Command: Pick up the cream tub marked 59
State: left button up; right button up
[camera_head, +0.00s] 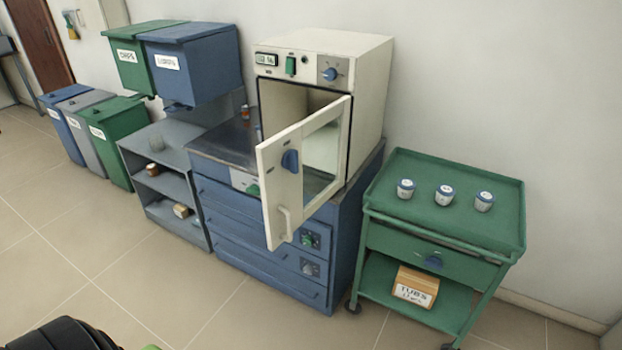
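Neither of my grippers shows clearly. A black part of mine shows at the bottom left corner, far from the trolley.
A cream furnace (372,80) stands on a blue cabinet (345,245), its door (270,190) swung open toward the front. A box labelled TUBS (415,288) lies on the trolley's lower shelf. Grey shelves (150,140) and bins (125,120) stand left. The floor in front is clear.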

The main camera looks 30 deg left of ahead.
aim_at(406, 187)
jog(key=u, duration=0.35)
jog(key=i+l+u, duration=0.2)
jog(key=u, duration=0.25)
jog(key=i+l+u, duration=0.15)
jog(key=l+u, duration=0.7)
jog(key=i+l, duration=0.05)
